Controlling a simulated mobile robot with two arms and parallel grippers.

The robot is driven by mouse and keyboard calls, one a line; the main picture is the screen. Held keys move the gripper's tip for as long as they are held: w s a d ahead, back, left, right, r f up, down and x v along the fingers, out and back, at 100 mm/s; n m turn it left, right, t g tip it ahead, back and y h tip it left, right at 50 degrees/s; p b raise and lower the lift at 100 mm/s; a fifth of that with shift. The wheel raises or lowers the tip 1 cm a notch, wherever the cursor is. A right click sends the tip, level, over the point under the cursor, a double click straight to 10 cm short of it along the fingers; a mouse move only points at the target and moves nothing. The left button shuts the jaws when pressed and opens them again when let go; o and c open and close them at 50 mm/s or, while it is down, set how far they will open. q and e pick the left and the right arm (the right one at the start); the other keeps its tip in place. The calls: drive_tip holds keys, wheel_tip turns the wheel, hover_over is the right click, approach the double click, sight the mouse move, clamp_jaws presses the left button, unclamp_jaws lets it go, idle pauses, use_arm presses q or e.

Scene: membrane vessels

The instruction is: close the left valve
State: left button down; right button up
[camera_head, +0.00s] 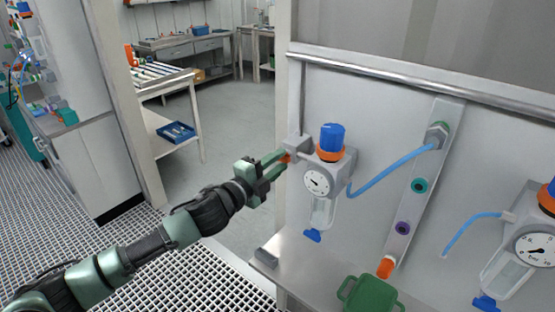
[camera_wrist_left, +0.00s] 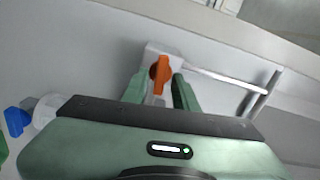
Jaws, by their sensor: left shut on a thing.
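The left valve is a small grey block (camera_head: 297,146) with an orange handle (camera_head: 287,158), on the left side of the left vessel (camera_head: 321,190), near the panel's left edge. My left gripper (camera_head: 279,164) reaches in from the left and is shut on the orange handle. In the left wrist view the orange handle (camera_wrist_left: 160,73) stands roughly upright between the two green fingers of the left gripper (camera_wrist_left: 159,90), in front of the pale valve block (camera_wrist_left: 150,58). The fingers partly hide the handle's lower part. My right gripper is not in view.
The left vessel has a blue knob (camera_head: 332,137), a gauge and a blue hose (camera_head: 392,169) running to a port strip (camera_head: 424,170). A second vessel (camera_head: 520,260) is at the right. A green container (camera_head: 369,296) stands on the ledge below. Open floor lies left of the panel.

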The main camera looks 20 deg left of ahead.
use_arm(q)
drive_tip(key=shift+f+m, duration=0.1)
drive_tip(key=shift+m, duration=0.5)
drive_tip(key=c, duration=1.5)
unclamp_jaws()
drive_tip(key=shift+o, duration=0.2)
drive_tip(key=shift+s, duration=0.15)
drive_tip(key=b+v, duration=0.2)
drive_tip(key=v, duration=0.5)
drive_tip(key=shift+s, duration=0.25)
